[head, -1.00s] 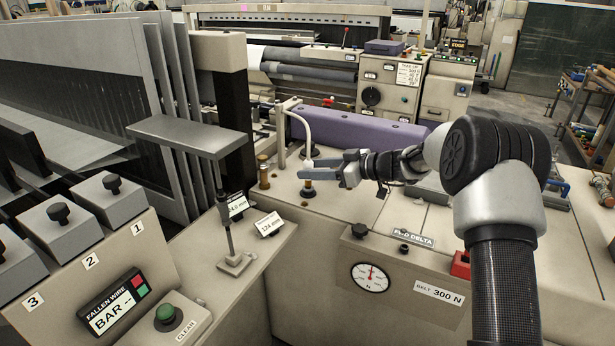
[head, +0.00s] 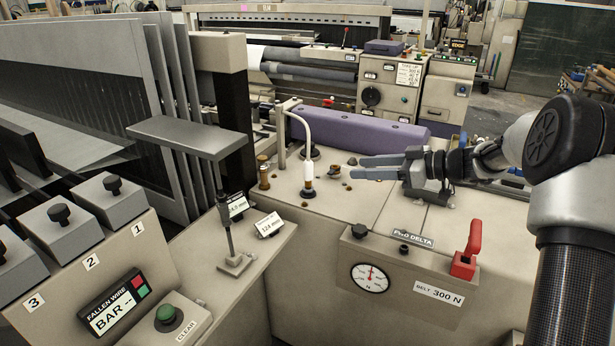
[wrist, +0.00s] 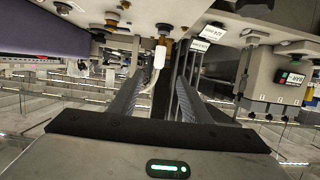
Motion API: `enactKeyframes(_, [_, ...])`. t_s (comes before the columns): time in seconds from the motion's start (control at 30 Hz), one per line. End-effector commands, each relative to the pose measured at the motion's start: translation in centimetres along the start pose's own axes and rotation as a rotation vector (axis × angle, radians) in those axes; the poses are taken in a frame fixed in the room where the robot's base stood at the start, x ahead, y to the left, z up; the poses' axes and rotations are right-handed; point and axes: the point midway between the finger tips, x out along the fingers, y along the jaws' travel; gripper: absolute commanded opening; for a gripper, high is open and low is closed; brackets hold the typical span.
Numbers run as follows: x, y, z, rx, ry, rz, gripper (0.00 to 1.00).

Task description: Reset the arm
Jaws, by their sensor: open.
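My gripper (head: 365,168) is open and empty in the head view. Its two grey-blue fingers point left over the beige machine top, to the right of the white curved tube (head: 308,150) and apart from it. In the wrist view the fingers (wrist: 150,100) reach away from the camera with a gap between them, and the white tube end (wrist: 160,55) shows beyond them. My arm comes in from the right edge of the head view.
The purple bar (head: 360,130) lies behind the gripper. A red lever (head: 466,258) stands on the front of the machine at right. A grey plate on a stand (head: 190,136) and the numbered button boxes (head: 65,225) are at left.

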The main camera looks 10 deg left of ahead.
Motion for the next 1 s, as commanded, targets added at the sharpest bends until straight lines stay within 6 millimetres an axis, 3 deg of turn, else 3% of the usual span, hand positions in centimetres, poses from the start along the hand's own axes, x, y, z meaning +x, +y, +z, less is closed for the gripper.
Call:
enactKeyframes(0.2, [-1.9, -0.3, -0.1, 0.004, -0.007, -0.004, 0.43])
enactKeyframes(0.33, [-2.1, -2.8, -1.4, 0.057, -0.087, -0.030, 0.43])
enactKeyframes(0.47, [-3.0, -8.2, -2.9, 0.184, -0.271, -0.041, 0.43])
enactKeyframes(0.57, [-4.7, -13.0, -3.5, 0.300, -0.437, 0.006, 0.43])
enactKeyframes(0.8, [-10.9, -23.0, -3.0, 0.535, -0.723, 0.291, 0.43])
enactKeyframes(1.0, [-16.3, -28.4, -1.4, 0.668, -0.787, 0.588, 0.43])
